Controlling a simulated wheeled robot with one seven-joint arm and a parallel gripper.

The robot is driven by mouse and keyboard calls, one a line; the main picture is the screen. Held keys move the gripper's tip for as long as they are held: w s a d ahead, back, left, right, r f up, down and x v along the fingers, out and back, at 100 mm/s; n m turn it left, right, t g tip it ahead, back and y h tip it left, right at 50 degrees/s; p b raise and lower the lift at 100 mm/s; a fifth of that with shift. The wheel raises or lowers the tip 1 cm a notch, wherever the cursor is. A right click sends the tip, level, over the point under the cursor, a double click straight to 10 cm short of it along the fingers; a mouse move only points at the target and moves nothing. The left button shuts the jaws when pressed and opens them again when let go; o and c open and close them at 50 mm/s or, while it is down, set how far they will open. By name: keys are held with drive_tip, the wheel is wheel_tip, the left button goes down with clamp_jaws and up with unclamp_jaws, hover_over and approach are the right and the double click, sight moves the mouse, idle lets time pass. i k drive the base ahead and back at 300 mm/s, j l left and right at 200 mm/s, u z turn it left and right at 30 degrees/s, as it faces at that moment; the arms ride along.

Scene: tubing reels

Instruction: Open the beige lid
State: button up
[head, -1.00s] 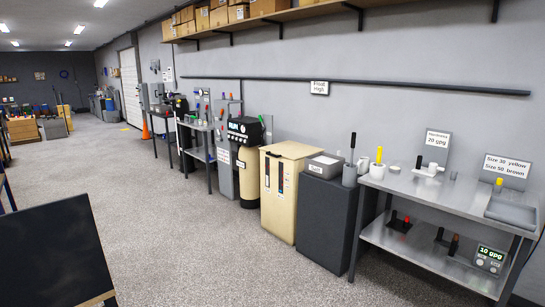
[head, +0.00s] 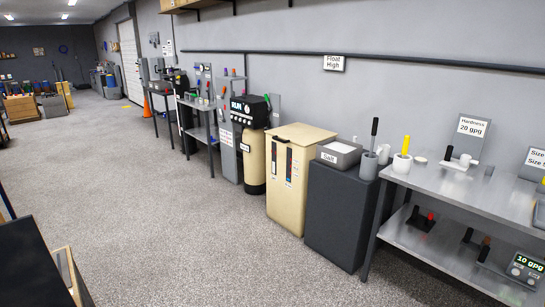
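The beige lid (head: 302,133) lies closed and flat on top of a tall beige cabinet (head: 288,195), near the middle of the head view. The cabinet's front carries dark vertical strips and a white label. It stands against the grey wall, between a black-topped beige tank and a dark box. My gripper is not in view, so I cannot see whether it is open or shut.
A dark box (head: 333,215) with a grey salt tray (head: 339,154) stands right of the cabinet. A steel bench (head: 455,190) is further right. The black-topped tank (head: 254,165) stands left. The floor (head: 170,235) in front is clear. A dark panel (head: 35,265) fills the lower left.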

sight(303, 135)
drive_tip(key=i+u, duration=0.2)
drive_tip(key=i, duration=0.8)
drive_tip(key=i+l+u, duration=0.2)
drive_tip(key=i, duration=0.75)
drive_tip(key=i+l+u, duration=0.15)
drive_tip(key=i+u, duration=0.3)
drive_tip(key=i+l+u, duration=1.2)
drive_tip(key=l+u, duration=0.2)
drive_tip(key=i+l+u, duration=0.2)
drive_tip(key=l, duration=0.3)
drive_tip(key=l+u, duration=0.2)
drive_tip(key=l, duration=0.25)
drive_tip(key=i+l+u, duration=0.1)
drive_tip(key=l+u, duration=0.15)
drive_tip(key=l, duration=0.3)
